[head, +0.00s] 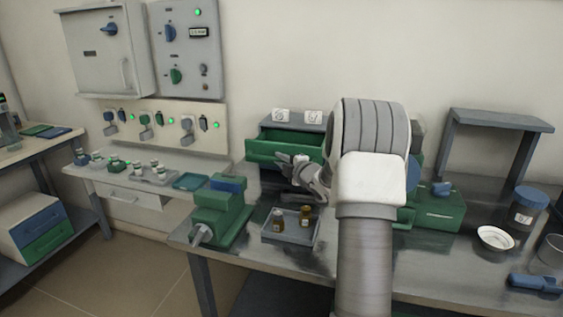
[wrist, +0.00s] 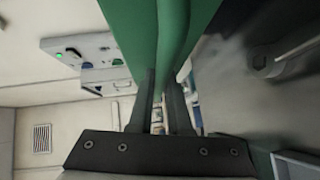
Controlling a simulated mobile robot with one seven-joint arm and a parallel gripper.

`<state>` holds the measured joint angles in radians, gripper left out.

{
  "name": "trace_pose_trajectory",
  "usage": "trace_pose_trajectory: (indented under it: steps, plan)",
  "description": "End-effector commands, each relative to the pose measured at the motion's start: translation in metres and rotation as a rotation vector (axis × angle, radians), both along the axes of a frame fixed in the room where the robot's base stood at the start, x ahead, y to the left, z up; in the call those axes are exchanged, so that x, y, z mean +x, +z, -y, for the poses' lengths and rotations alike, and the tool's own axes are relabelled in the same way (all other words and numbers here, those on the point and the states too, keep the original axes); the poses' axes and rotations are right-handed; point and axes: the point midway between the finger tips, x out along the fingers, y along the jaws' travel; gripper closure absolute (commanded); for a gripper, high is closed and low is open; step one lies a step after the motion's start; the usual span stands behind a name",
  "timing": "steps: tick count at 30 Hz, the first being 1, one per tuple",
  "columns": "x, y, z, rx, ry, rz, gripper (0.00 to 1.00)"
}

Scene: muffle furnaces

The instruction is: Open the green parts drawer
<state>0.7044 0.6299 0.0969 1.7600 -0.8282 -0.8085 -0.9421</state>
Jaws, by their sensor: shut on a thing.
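The green parts drawer (head: 262,151) stands partly out of a small grey-topped cabinet (head: 289,119) at the back of the table. Its inside shows above the front panel. My gripper (head: 284,158) is at the right part of the drawer front, shut on it. In the wrist view my gripper (wrist: 162,78) has its two dark fingers on either side of the green drawer front (wrist: 150,30). The handle is hidden by the fingers, and my arm covers the right side of the cabinet.
A grey tray (head: 270,238) with two small bottles lies in front of the drawer. A green vise-like block (head: 220,212) stands to its left. Right of my arm are a green box (head: 436,212), a white dish (head: 495,238) and a blue-lidded jar (head: 527,205).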

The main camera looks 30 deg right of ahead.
Motion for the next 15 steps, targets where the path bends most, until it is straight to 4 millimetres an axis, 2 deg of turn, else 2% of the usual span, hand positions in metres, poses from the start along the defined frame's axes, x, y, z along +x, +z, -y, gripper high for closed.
trace_pose_trajectory:
  steps: [4, 5, 6, 15]
  plan:
    - [0.0, 0.0001, 0.0004, 0.0, -0.001, 0.0, 1.0]
    - [0.0, 0.0002, 0.0004, 0.0, -0.001, 0.0, 0.8]
    - [0.0, 0.0001, 0.0004, 0.0, -0.001, 0.0, 0.73]
    - [-0.0003, 0.0003, 0.0004, 0.0, 0.0, 0.0, 0.72]
